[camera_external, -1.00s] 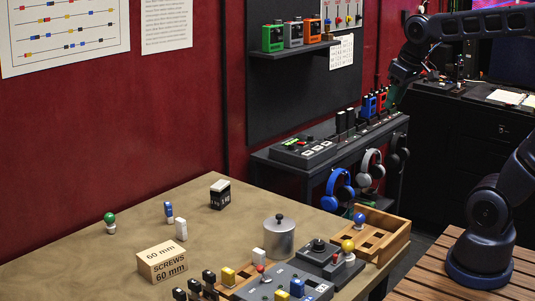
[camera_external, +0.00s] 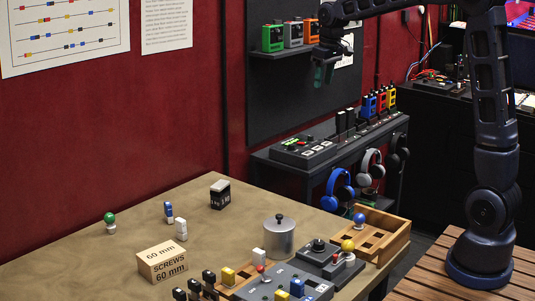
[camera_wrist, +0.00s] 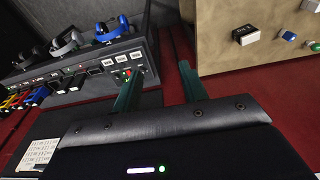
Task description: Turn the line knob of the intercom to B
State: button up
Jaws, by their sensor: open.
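My gripper (camera_external: 323,75) is in the air in front of the black wall panel, below the small upper shelf. Its two green fingers are apart with nothing between them in the wrist view (camera_wrist: 158,82). I cannot tell for sure which device is the intercom. A dark console (camera_external: 303,152) with white labels and a small green area lies on the side bench; it also shows in the wrist view (camera_wrist: 122,73). A dark box (camera_external: 330,262) with a black knob (camera_external: 318,244) stands at the table's right front. No letter B is legible.
The brown table (camera_external: 110,260) holds a screws box (camera_external: 162,262), a metal pot (camera_external: 280,238), a wooden tray (camera_external: 392,237) and small coloured pieces. Headphones (camera_external: 340,188) hang from the bench (camera_external: 275,168). Coloured boxes (camera_external: 293,35) stand on the upper shelf.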

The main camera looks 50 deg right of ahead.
jog(key=w+d+f, duration=0.6)
jog(key=w+f, duration=0.2)
jog(key=w, duration=0.3)
jog(key=g, duration=0.2)
send_over(291, 147)
notch_tip(291, 147, down, 10)
jog(key=f, duration=0.8)
jog(key=d+f, duration=0.1)
jog(key=f, duration=0.2)
jog(key=shift+w+f, duration=0.25)
jog(key=shift+w, duration=0.05)
grip_shut()
